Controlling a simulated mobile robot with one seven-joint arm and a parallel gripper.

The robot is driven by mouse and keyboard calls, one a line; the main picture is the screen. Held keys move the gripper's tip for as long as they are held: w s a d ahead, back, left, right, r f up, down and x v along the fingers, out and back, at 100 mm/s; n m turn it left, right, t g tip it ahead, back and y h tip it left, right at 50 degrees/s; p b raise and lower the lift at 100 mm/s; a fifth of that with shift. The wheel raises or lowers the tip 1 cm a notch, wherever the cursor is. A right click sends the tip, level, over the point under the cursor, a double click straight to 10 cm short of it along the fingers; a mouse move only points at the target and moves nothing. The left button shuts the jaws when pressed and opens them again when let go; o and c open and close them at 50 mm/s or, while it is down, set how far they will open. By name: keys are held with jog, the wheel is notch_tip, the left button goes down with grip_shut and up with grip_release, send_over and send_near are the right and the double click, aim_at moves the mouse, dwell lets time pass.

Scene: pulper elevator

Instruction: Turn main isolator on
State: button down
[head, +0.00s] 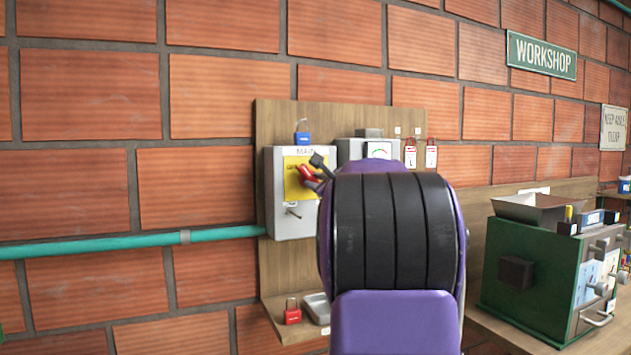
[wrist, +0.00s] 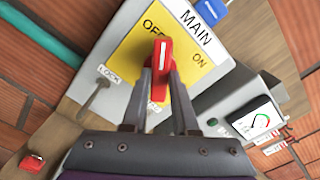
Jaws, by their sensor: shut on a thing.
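The main isolator is a grey box (head: 284,225) on a wooden board, labelled MAIN, with a yellow plate (wrist: 190,72). Its red handle (wrist: 162,56) is between the fingers of my gripper (wrist: 160,78), which is shut on it. In the wrist view, the handle's top end points up towards OFF, with ON to its right. Lettering below the handle is partly hidden by the fingers. In the head view, the handle (head: 303,171) slants from upper left to lower right, and my gripper (head: 319,172) reaches it from the right. My purple and black arm hides much behind it.
A blue padlock (head: 303,138) hangs above the box. A metal lever (wrist: 97,95) sits by the LOCK label. A meter box (head: 352,150) is close to the right. A red padlock (head: 292,313) and tray are on the shelf below. A green machine (head: 545,275) stands right.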

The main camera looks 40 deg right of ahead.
jog(key=m+p, duration=0.1)
jog(key=m, duration=0.3)
jog(key=shift+r, duration=0.15)
jog(key=shift+m+p, duration=0.55)
jog(key=shift+m, duration=1.25)
jog(key=c, duration=0.7)
grip_release()
jog(key=shift+s, duration=0.1)
